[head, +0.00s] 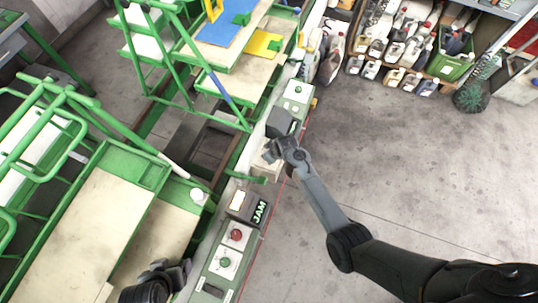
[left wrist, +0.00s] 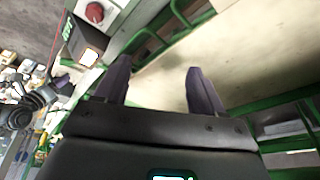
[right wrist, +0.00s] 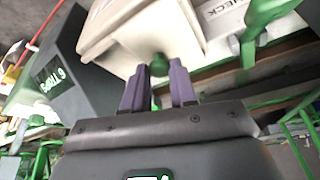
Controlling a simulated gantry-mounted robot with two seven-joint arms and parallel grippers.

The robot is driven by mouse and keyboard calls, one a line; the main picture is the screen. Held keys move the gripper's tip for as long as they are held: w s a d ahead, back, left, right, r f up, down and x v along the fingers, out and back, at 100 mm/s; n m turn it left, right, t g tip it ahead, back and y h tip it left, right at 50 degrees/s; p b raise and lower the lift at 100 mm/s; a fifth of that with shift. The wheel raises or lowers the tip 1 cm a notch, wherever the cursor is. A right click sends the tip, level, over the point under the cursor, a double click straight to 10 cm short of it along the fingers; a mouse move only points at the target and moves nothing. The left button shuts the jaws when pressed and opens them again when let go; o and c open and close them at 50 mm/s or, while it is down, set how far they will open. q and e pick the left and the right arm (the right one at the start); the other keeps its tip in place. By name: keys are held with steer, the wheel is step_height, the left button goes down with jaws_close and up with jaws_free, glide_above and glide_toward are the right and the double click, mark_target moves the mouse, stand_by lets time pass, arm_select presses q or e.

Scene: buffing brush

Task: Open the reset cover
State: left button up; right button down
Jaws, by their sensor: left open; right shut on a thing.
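A beige box-like cover (right wrist: 135,28) fills the upper middle of the right wrist view. My right gripper (right wrist: 159,72) is shut on a small dark green knob (right wrist: 160,64) at the cover's near edge; the fingers hide part of it. In the head view the right gripper (head: 273,152) is over the console strip, beside a dark grey box (head: 281,123), and largely hides the cover. My left gripper (left wrist: 154,82) is open and empty above a beige tabletop (left wrist: 245,45). It shows at the bottom left of the head view (head: 172,272).
A dark box marked JAM (head: 248,206) stands near a red button (head: 236,235) and a green button (head: 225,262). Another panel with a green button (head: 298,89) lies farther up. Green-framed tables stand left of the console; open floor (head: 420,170) lies right.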

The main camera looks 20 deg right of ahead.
steer(key=w+d+b, duration=0.1)
steer(key=w+d, duration=0.2)
steer(key=shift+w+d, duration=0.25)
steer(key=shift+w, duration=0.1)
steer(key=shift+s, duration=0.1)
steer(key=c, duration=0.9)
jaws_free()
steer(key=shift+s+r, duration=0.15)
steer(key=shift+r, duration=0.45)
steer(key=p+v, duration=0.2)
steer(key=v, duration=0.7)
steer(key=shift+r, duration=0.25)
